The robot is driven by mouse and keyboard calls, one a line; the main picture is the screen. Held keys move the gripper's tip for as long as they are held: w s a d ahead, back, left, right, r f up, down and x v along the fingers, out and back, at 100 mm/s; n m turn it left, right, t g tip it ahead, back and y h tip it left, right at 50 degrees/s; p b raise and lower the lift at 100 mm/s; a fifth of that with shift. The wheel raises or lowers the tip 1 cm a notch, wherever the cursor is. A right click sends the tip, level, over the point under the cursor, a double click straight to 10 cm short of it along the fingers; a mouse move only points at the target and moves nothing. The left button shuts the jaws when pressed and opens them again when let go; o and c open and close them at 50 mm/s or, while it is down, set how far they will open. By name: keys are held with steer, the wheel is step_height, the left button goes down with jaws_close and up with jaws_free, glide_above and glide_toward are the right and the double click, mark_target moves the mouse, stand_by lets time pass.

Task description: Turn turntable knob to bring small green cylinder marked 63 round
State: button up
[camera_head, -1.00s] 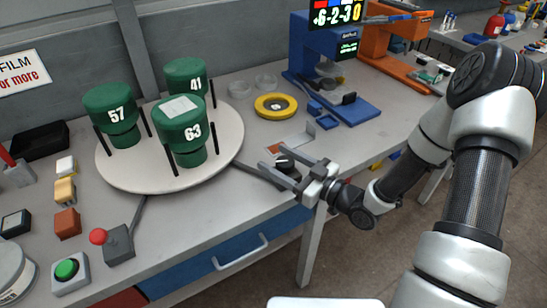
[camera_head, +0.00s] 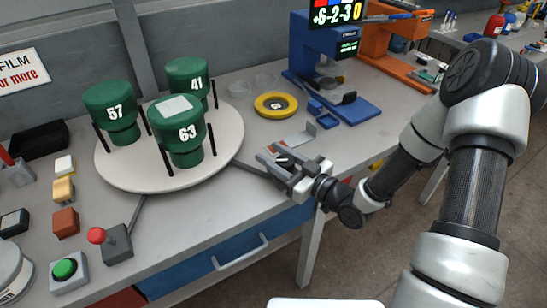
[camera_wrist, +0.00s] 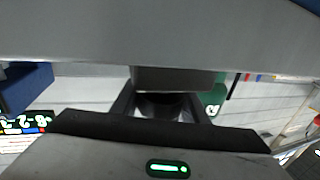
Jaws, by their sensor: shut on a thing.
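The green cylinder marked 63 (camera_head: 187,150) stands upright at the front right of the round pale turntable (camera_head: 130,180). Green cylinders marked 57 (camera_head: 122,130) and 41 (camera_head: 188,70) stand at its left and back. My gripper (camera_head: 278,158) is right of the turntable, low over the bench, shut on the dark knob (camera_head: 284,160). The fingers hide much of the knob. In the wrist view a dark round part, apparently the knob (camera_wrist: 160,103), shows between the jaws, and part of a green cylinder (camera_wrist: 214,100) shows behind; its number is hard to read.
A yellow ring (camera_head: 276,105) and a blue machine (camera_head: 325,65) are behind my gripper. A red-topped joystick (camera_head: 115,240) and a green button (camera_head: 65,268) are at the front left. Black posts stand beside the cylinders. The bench's front edge is close to my gripper.

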steer(key=o, duration=1.1)
steer(key=shift+c, duration=0.2)
steer(key=v, duration=1.7)
steer(key=shift+s+p, duration=0.25)
steer(key=shift+p, duration=0.05)
steer(key=shift+d, duration=0.1)
